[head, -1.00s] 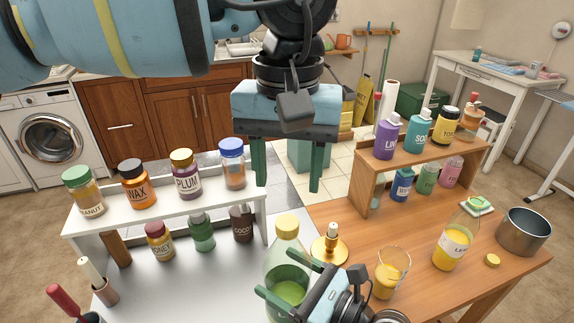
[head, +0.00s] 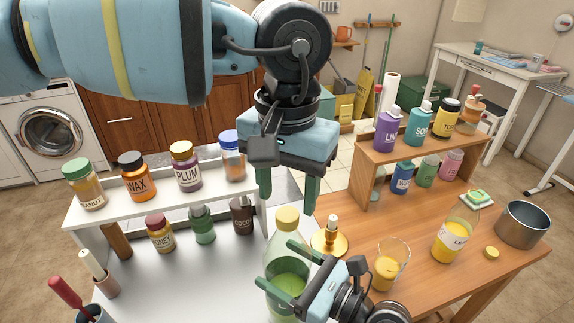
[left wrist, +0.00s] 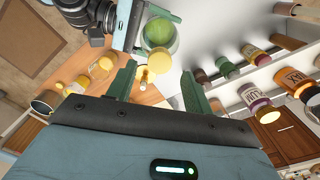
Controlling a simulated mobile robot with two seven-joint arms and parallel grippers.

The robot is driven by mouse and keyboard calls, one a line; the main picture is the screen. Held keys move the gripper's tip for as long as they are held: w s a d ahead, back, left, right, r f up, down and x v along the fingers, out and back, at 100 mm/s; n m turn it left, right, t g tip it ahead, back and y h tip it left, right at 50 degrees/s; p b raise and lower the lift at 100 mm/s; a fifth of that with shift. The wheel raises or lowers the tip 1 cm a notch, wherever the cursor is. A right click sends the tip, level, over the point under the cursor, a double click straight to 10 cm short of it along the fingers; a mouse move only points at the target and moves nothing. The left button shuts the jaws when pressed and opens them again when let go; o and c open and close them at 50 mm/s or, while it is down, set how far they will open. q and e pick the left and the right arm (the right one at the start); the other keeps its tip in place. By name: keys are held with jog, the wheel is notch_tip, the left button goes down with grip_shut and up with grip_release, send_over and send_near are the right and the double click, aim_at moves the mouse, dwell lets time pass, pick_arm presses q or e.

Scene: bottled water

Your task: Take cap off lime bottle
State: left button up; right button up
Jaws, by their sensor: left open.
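The lime bottle (head: 287,284), clear with green liquid, stands upright at the front of the white counter. Its yellow cap (head: 288,218) is on its neck, and the cap also shows in the left wrist view (left wrist: 160,62). My left gripper (head: 287,203) points down, open and empty, with its fingertips just above the cap in the head view. In the left wrist view the cap appears between the open fingers; the remaining height is hard to tell. My right gripper (head: 274,263) comes in from the lower right, its fingers closed around the bottle's body.
A brass candle holder (head: 329,242) stands close right of the bottle. A glass of yellow juice (head: 388,269), a lemon bottle (head: 454,238), a loose yellow cap (head: 491,253) and a pot (head: 522,225) are farther right. Jars line the white shelf (head: 140,199) at left.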

aim_at(287, 214)
pick_arm(q)
jog(key=shift+f, duration=1.65)
jog(key=c, duration=1.1)
jog(key=shift+o, duration=0.2)
